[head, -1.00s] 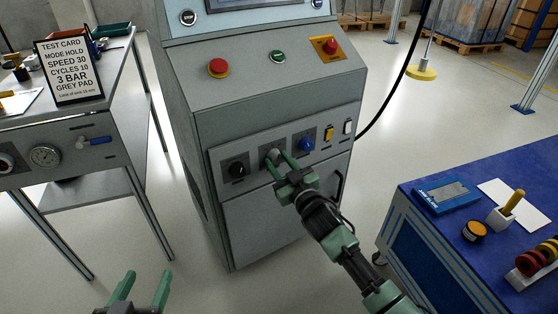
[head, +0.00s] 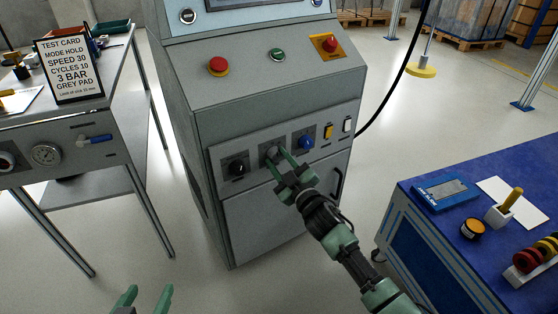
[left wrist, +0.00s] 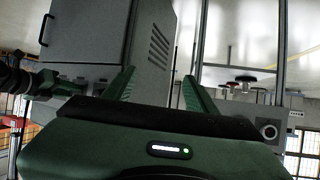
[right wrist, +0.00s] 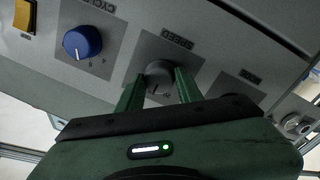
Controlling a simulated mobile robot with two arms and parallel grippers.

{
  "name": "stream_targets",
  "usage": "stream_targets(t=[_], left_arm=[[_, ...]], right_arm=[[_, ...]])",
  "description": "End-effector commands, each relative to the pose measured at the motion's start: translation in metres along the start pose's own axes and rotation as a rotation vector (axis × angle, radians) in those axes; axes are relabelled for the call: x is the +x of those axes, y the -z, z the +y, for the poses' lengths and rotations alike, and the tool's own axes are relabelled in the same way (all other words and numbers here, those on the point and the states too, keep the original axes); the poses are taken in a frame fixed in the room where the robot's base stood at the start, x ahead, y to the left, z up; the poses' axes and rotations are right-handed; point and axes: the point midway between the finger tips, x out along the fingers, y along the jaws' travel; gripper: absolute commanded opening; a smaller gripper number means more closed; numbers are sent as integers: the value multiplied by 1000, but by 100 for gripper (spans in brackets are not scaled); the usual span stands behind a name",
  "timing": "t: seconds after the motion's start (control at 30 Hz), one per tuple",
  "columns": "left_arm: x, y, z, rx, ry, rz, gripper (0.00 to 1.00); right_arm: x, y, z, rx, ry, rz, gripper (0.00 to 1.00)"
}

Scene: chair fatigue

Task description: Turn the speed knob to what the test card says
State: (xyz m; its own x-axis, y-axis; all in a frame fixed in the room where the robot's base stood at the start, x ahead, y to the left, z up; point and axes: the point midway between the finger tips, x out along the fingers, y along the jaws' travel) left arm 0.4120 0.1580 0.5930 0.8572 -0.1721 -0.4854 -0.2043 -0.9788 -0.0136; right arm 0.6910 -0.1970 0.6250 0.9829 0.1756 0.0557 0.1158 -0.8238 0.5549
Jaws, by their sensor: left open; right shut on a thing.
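The test card (head: 68,72) stands on the left bench and reads MODE HOLD, SPEED 30, CYCLES 10, 3 BAR, GREY PAD. The grey speed knob (right wrist: 158,74) is under the SPEED label in the right wrist view, where it appears upside down. It also shows on the machine's lower panel in the head view (head: 271,153). My right gripper (head: 283,162) is shut on this knob, one finger on each side. The number at its pointer is too small to read surely. My left gripper (head: 147,296) is open and empty, low at the front left.
The black mode knob (head: 237,168) is left of the speed knob, and the blue cycles knob (head: 306,142) is right of it. Yellow and white switches sit further right. A red stop button (head: 218,66) is above. A blue table (head: 405,205) stands at the right.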

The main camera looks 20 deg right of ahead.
Motion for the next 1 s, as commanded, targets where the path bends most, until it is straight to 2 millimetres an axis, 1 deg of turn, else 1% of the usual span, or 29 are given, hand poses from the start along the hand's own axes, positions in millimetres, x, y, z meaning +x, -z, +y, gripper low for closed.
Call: stream_targets(t=[0.13, 0.17, 0.2, 0.23, 0.53, 0.63, 0.77, 1.0], left_arm=[[0, 0, 0, 0, 0, -1, 57], [0, 0, 0, 0, 0, -1, 57], [0, 0, 0, 0, 0, -1, 57], [0, 0, 0, 0, 0, -1, 57], [0, 0, 0, -1, 0, -1, 57], [-1, -2, 0, 0, 1, -14, 57], [-7, -21, -4, 0, 9, -113, 57], [-24, -61, -9, -4, 19, -314, 57]], right_arm=[[0, 0, 0, 1, 0, 1, 0], [0, 0, 0, 1, 0, 1, 38], [0, 0, 0, 1, 0, 1, 50], [0, 0, 0, 1, 0, 1, 57], [0, 0, 0, 2, 0, 0, 57], [-5, 0, 0, 2, 1, -1, 57], [-21, 0, 0, 3, 1, -2, 57], [-59, 0, 0, 2, 1, -2, 57]])
